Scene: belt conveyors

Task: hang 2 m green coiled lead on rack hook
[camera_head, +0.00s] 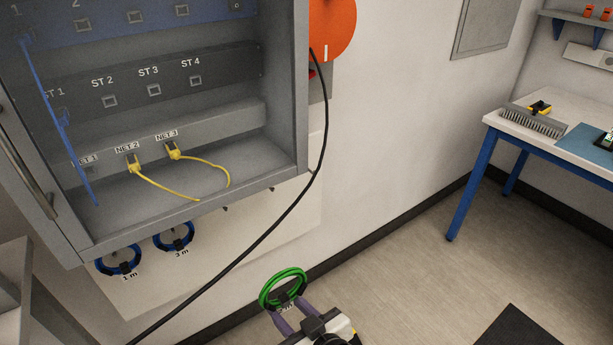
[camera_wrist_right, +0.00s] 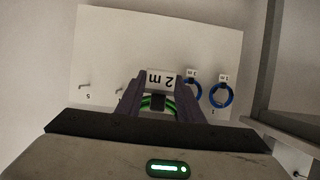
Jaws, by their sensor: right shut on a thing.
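The green coiled lead (camera_head: 264,297) is a round loop in the lower middle of the head view. My right gripper (camera_head: 292,313) is shut on it at its dark tie and tag. In the right wrist view, the fingers (camera_wrist_right: 160,100) hold it with a "2 m" label (camera_wrist_right: 157,80) showing; much of the green coil (camera_wrist_right: 145,104) is hidden. The white rack board (camera_head: 250,244) is below the cabinet, with bare hooks (camera_head: 225,209) under its edge. A bare hook (camera_wrist_right: 84,86) also shows in the wrist view. The lead is apart from the hooks. My left gripper is not in view.
Blue coils labelled 1 m (camera_head: 119,271) and 3 m (camera_head: 174,247) hang on the board. The grey cabinet (camera_head: 200,208) juts out above. A black cable (camera_head: 262,238) droops across the front of the board. A workbench (camera_head: 497,118) stands right; the floor between is clear.

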